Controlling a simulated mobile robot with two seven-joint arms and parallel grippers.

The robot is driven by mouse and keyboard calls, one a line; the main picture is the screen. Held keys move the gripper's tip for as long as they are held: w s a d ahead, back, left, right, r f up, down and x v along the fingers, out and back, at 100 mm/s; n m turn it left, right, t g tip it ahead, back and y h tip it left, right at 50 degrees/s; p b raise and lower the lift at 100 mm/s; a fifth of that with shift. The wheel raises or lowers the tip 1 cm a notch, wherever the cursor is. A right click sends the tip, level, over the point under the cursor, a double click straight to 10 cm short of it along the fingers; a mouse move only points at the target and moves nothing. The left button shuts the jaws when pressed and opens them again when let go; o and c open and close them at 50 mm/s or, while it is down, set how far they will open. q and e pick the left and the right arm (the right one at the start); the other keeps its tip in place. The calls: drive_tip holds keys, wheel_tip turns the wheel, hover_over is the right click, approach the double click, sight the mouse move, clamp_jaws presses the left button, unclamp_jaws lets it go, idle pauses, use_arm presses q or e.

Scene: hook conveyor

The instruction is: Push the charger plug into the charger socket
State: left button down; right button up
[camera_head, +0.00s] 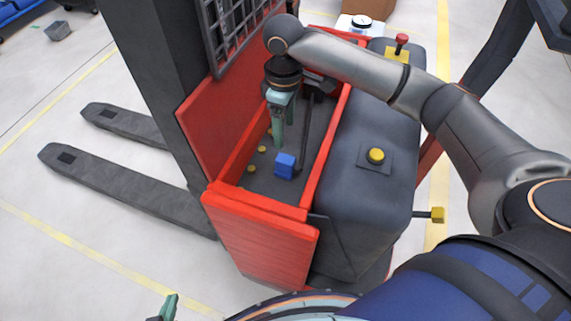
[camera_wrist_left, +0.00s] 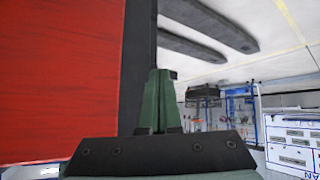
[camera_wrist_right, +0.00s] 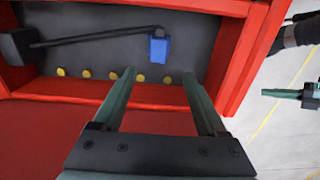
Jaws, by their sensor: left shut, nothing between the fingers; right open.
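A blue block (camera_head: 285,165), seemingly the charger plug, sits in the red-walled compartment of the truck. A thin black bar or cable joins it to a dark box (camera_wrist_right: 17,47). The block also shows in the right wrist view (camera_wrist_right: 159,50), beyond my fingertips and roughly centred between them. My right gripper (camera_head: 279,146) points down into the compartment, open and empty, apart from the block. My left gripper (camera_head: 169,307) is shut and empty, low outside the truck; its fingers meet in the left wrist view (camera_wrist_left: 160,73). I cannot make out which part is the charger socket.
The compartment's red walls (camera_head: 262,202) stand close around my right gripper. Several yellow studs (camera_wrist_right: 86,73) line its floor. A dark housing with a yellow button (camera_head: 376,155) is beside it. The fork tines (camera_head: 120,185) extend left. Floor left of the truck is largely clear.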

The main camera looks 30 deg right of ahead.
drive_tip(key=b, duration=0.1)
hover_over(286, 159)
wheel_tip(286, 159, down, 7)
drive_tip(key=shift+a+r, duration=0.15)
drive_tip(key=shift+w+f, duration=0.1)
drive_tip(key=shift+f, duration=0.2)
wheel_tip(286, 159, down, 4)
drive_tip(key=shift+f+b, duration=0.25)
drive_tip(key=shift+b, duration=0.3)
drive_tip(key=shift+f, duration=0.45)
use_arm(q)
drive_tip(key=shift+w+d+f, duration=0.1)
drive_tip(key=shift+d+f, duration=0.55)
drive_tip(key=shift+f, duration=0.05)
use_arm(e)
drive_tip(key=shift+c, duration=0.2)
use_arm(q)
drive_tip(key=shift+w+a, duration=0.1)
drive_tip(key=shift+a, duration=0.1)
use_arm(e)
drive_tip(key=shift+r, duration=0.1)
clamp_jaws()
